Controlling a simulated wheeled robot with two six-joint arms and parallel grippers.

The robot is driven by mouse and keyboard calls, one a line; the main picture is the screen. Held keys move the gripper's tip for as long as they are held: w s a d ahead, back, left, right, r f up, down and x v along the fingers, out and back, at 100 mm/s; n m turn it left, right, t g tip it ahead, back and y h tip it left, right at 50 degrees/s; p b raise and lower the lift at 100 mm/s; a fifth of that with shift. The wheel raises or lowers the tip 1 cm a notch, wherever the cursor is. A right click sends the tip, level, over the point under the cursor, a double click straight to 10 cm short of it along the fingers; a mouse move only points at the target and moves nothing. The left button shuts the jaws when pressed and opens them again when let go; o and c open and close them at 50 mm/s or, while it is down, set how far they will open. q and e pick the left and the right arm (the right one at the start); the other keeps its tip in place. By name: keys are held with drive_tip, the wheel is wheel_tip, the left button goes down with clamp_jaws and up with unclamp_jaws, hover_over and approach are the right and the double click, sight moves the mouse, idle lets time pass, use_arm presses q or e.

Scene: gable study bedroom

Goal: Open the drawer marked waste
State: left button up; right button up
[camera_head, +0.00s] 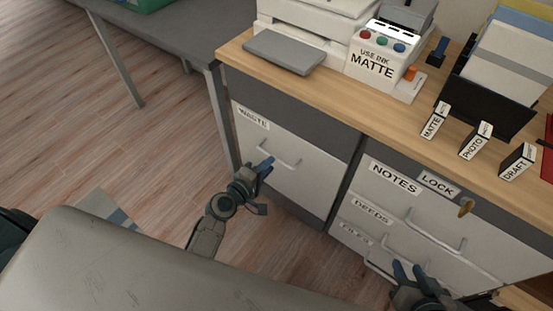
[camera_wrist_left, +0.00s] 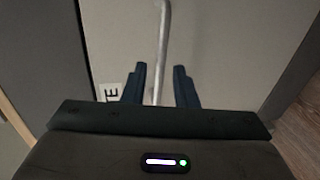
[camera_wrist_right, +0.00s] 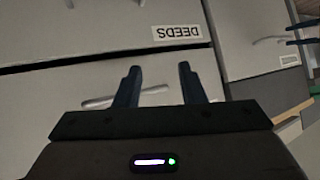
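The waste drawer (camera_head: 310,184) is the pale front at the left of the cabinet, under a dark strip, with its WASTE label (camera_head: 254,117) at the upper left. It looks closed. Its metal bar handle (camera_head: 285,162) shows beside my left gripper (camera_head: 262,186). In the left wrist view the handle (camera_wrist_left: 163,40) runs between the two fingers of my left gripper (camera_wrist_left: 160,86), which are apart; contact cannot be told. My right gripper (camera_head: 412,272) is in front of the lower right drawers. In the right wrist view my right gripper (camera_wrist_right: 160,80) is open and empty.
Right drawers are marked NOTES (camera_head: 394,177), DEEDS (camera_head: 372,211) and FILES, with a key lock (camera_head: 466,206). The wooden top (camera_head: 300,86) holds a printer (camera_head: 320,30) and a MATTE ink box (camera_head: 378,58). A grey table (camera_head: 170,28) stands left.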

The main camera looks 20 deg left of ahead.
use_arm(q)
drive_tip(key=x, duration=0.5)
drive_tip(key=shift+s, duration=0.1)
clamp_jaws()
